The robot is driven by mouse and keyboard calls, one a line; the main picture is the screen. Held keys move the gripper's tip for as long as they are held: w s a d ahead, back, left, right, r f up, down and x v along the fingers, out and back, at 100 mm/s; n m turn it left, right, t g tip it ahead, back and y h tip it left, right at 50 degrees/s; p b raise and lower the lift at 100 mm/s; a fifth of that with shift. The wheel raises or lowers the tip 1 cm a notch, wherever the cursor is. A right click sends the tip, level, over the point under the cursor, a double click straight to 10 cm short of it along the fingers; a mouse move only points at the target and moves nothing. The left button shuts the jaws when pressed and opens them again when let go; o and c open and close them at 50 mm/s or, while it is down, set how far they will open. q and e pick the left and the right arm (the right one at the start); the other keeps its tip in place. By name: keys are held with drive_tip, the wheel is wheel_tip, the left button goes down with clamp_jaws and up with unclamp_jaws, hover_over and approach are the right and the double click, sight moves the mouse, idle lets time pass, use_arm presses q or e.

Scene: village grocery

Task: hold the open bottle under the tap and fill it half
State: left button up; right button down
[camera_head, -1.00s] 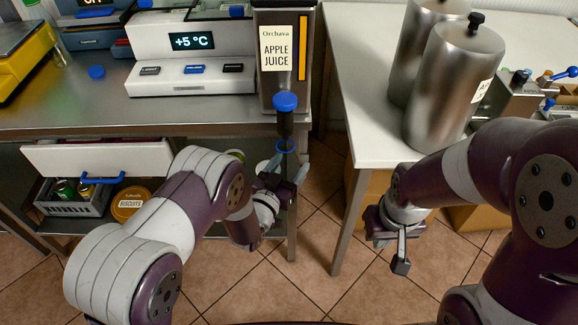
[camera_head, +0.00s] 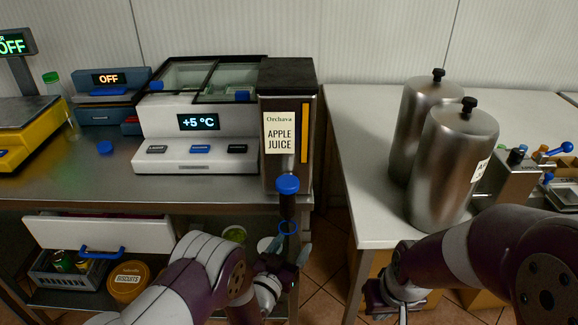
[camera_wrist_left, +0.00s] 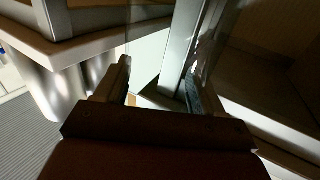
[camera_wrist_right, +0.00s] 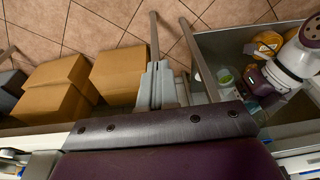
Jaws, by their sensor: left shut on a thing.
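A dark juice dispenser (camera_head: 288,125) labelled apple juice stands at the counter's right end. Its tap (camera_head: 287,207) has a blue top (camera_head: 287,184) and points down. The bottle's blue neck ring (camera_head: 288,228) shows just below the tap; whether it touches is unclear. The clear bottle body is hardly visible, and I cannot make out any liquid. My left gripper (camera_head: 284,262) is shut on the bottle, below the ring. Its fingers also show in the left wrist view (camera_wrist_left: 155,88). My right gripper (camera_wrist_right: 163,85) looks shut and empty, low beside the white table.
A blue cap (camera_head: 105,147) lies on the steel counter (camera_head: 90,180). A cooler (camera_head: 195,125) reading +5 °C stands left of the dispenser. Two metal canisters (camera_head: 452,165) stand on the white table (camera_head: 355,140). A floor gap separates counter and table. Cardboard boxes (camera_wrist_right: 55,90) stand below.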

drive_tip(key=w+a+r+t, duration=0.2)
drive_tip(key=w+r+t, duration=0.2)
drive_tip(key=w+r, duration=0.5)
drive_tip(key=w+a+r+t, duration=0.3)
drive_tip(key=w+r+t, duration=0.15)
drive_tip(key=w, duration=0.75)
drive_tip(key=w+d+r+m+t+h, duration=0.1)
drive_tip(key=w+r+m+h, duration=0.35)
drive_tip(key=r, duration=0.55)
drive_tip(key=w+d+r+m+t+h, duration=0.15)
drive_tip(key=w+r+m+h, duration=0.3)
drive_tip(key=r, duration=0.45)
drive_tip(key=s+a+f+n+g+y, duration=0.35)
drive_tip(key=s+a+g+y, duration=0.25)
drive_tip(key=s+a+g, duration=0.65)
drive_tip(key=shift+w+a+f+m+t, duration=0.15)
drive_tip(key=shift+a+f+t, duration=0.35)
drive_tip(key=shift+f, duration=0.9)
drive_tip(key=shift+w+a+f+m+t, duration=0.1)
drive_tip(key=shift+w+a+f+t, duration=0.4)
drive_tip(key=shift+f, duration=0.9)
drive_tip(key=shift+a+f+m+t, duration=0.1)
drive_tip(key=shift+a+f+t, duration=0.15)
drive_tip(key=shift+f+t, duration=0.8)
drive_tip(key=shift+f+g, duration=0.4)
drive_tip(key=shift+f, duration=0.3)
